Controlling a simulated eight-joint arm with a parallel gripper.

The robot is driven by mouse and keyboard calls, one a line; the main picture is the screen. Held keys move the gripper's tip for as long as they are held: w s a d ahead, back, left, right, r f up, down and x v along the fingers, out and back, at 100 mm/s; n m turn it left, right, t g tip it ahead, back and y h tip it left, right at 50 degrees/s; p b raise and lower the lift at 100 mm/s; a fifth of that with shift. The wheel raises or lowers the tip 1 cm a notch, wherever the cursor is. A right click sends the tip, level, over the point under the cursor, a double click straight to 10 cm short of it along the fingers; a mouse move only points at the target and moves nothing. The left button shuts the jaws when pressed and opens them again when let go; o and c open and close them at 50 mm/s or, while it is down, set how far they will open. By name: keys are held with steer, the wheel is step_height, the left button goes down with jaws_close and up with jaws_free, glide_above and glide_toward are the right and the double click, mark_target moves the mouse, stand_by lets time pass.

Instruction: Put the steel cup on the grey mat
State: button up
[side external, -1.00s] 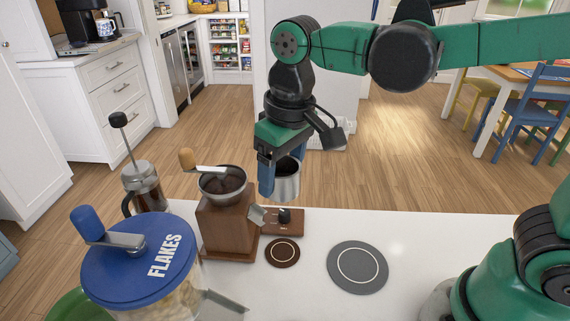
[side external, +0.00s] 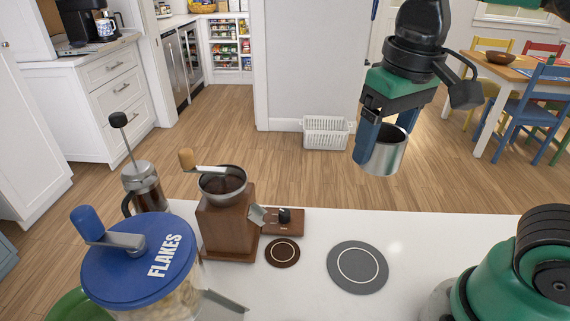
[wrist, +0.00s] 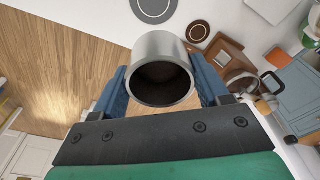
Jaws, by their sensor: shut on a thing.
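The steel cup (side external: 387,153) is held between the blue fingers of my gripper (side external: 378,142), up in the air beyond the counter's far edge in the side view. It also shows in the wrist view (wrist: 163,45), with its dark open mouth toward the camera and a finger of my gripper (wrist: 163,88) on each side. The grey mat (side external: 358,282) lies flat on the white counter, lower in the side view than the cup, with a pale ring on it and nothing on top. In the wrist view the grey mat (wrist: 153,8) is partly cut off at the top edge.
A small brown coaster (side external: 282,253) lies left of the mat. A wooden coffee grinder (side external: 228,225), a French press (side external: 146,188) and a blue-lidded flakes jar (side external: 140,265) stand further left. The counter (side external: 440,235) around the mat's right side is clear.

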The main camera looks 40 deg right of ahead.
steer(key=shift+s+d+f, duration=0.15)
steer(key=shift+s+d, duration=0.05)
steer(key=shift+s, duration=0.15)
step_height(320, 180, down, 19)
steer(key=shift+r, duration=0.15)
steer(key=shift+s+f, duration=0.1)
steer(key=shift+f, duration=0.5)
steer(key=o, duration=1.4)
steer(key=shift+c, duration=0.2)
